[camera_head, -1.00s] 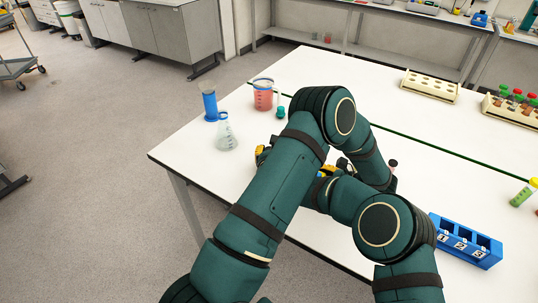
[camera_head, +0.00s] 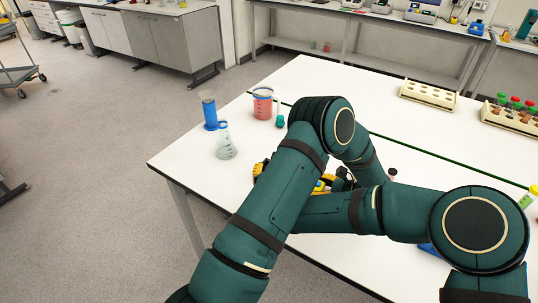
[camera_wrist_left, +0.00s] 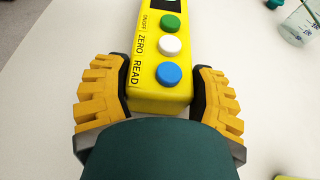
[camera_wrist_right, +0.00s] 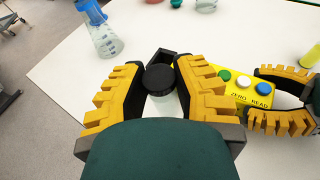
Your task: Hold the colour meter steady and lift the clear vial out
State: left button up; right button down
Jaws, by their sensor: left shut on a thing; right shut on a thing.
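The yellow colour meter (camera_wrist_left: 160,95) has green, white and blue buttons; it also shows in the right wrist view (camera_wrist_right: 238,86). My left gripper (camera_wrist_left: 157,72) is shut on its sides. The clear vial (camera_wrist_right: 165,104) with a black cap (camera_wrist_right: 159,79) stands between the fingers of my right gripper (camera_wrist_right: 160,68), which is shut on it. A black open housing (camera_wrist_right: 172,58) shows just behind the cap. I cannot tell whether the vial's lower end is clear of the meter. In the head view my arms cross and hide most of the meter and the vial.
A conical flask (camera_head: 226,146), a blue cylinder (camera_head: 209,110) and a beaker of red liquid (camera_head: 262,104) stand near the left table edge. A cream rack (camera_head: 427,96) and a rack of capped tubes (camera_head: 512,118) stand at the back right.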

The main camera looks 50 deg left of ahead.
jog(key=s+d, duration=0.4)
jog(key=d, duration=0.1)
jog(key=shift+s, duration=0.3)
pick_arm(q)
jog(key=o, duration=1.4)
jog(key=v, duration=0.7)
jog(key=shift+d+r, duration=0.15)
jog(key=shift+d, duration=0.05)
